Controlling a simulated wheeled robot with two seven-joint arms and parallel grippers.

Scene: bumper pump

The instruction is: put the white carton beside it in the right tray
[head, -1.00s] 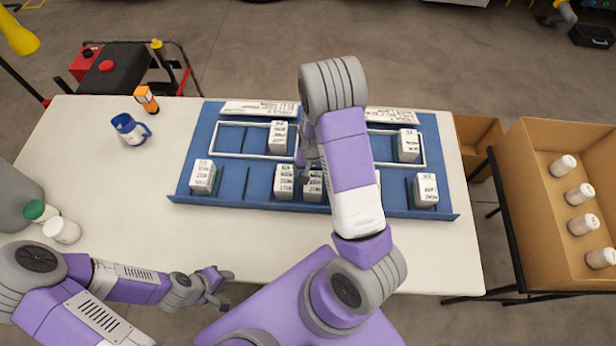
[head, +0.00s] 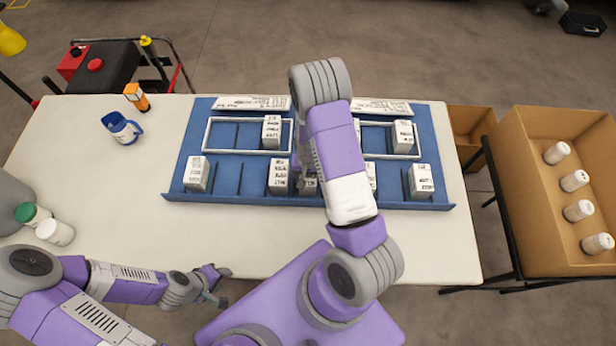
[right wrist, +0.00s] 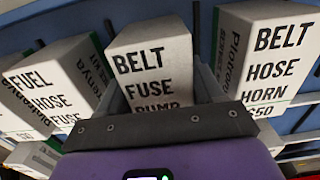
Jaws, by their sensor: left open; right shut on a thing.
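My right gripper (right wrist: 160,90) is shut on a white carton (right wrist: 152,68) printed BELT, FUSE, PUMP, with a finger on each side. In the head view my right arm hides most of this gripper, over the front row of the blue rack. The right tray (head: 421,140) is a white-outlined area at the rack's back right. A carton (head: 403,136) stands at its right side; another (head: 357,126) shows partly beside my arm. My left gripper (head: 222,287) is open and empty at the table's front edge.
Close neighbours in the wrist view are a FUEL HOSE FUSE carton (right wrist: 52,85) and a BELT HOSE HORN carton (right wrist: 268,55). The left tray (head: 222,119) holds one carton (head: 272,132). Several front-row cartons and upright dividers stand on the blue rack (head: 325,201).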

